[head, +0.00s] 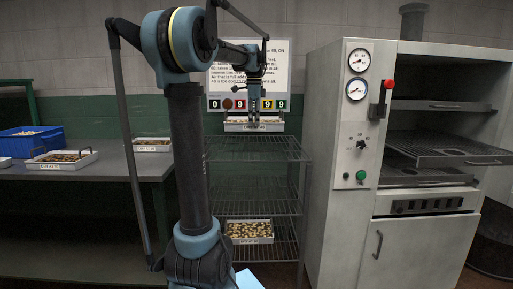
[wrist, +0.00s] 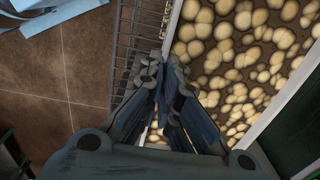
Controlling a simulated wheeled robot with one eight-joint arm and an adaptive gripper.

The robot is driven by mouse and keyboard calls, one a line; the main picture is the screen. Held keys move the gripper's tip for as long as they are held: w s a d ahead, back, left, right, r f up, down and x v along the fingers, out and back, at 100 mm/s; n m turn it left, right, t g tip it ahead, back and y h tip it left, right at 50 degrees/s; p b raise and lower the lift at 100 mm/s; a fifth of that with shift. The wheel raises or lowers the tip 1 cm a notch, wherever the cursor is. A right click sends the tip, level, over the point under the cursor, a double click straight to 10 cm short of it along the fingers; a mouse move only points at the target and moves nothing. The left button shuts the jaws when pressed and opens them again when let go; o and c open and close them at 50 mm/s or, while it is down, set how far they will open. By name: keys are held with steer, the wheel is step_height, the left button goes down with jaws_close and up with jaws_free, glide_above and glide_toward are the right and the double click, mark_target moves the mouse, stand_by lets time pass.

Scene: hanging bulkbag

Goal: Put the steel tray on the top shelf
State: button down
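The steel tray (head: 253,127), pale-walled with a label on its front, is at the wire rack's top, filled with round pale pieces. In the head view it appears just above the top shelf (head: 257,150); whether it touches is unclear. My gripper (head: 254,121) points down at the tray's near side. In the wrist view my gripper (wrist: 166,65) has its fingertips drawn together at the rim of the tray (wrist: 172,25) and appears shut on it. The exact grip point is hidden by the fingers.
Another filled tray (head: 250,240) stands on a lower rack shelf. A grey oven cabinet (head: 335,200) stands close on the right. The left bench (head: 110,168) holds two trays and a blue bin (head: 30,138). A sign board (head: 280,80) hangs behind the rack.

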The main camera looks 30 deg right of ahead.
steer(key=shift+w+d, duration=0.1)
steer(key=shift+w, duration=0.25)
steer(key=shift+d, duration=0.2)
glide_above(255, 154)
steer(key=shift+w+f, duration=0.2)
steer(key=shift+f, duration=4.85)
steer(key=c, duration=1.8)
jaws_free()
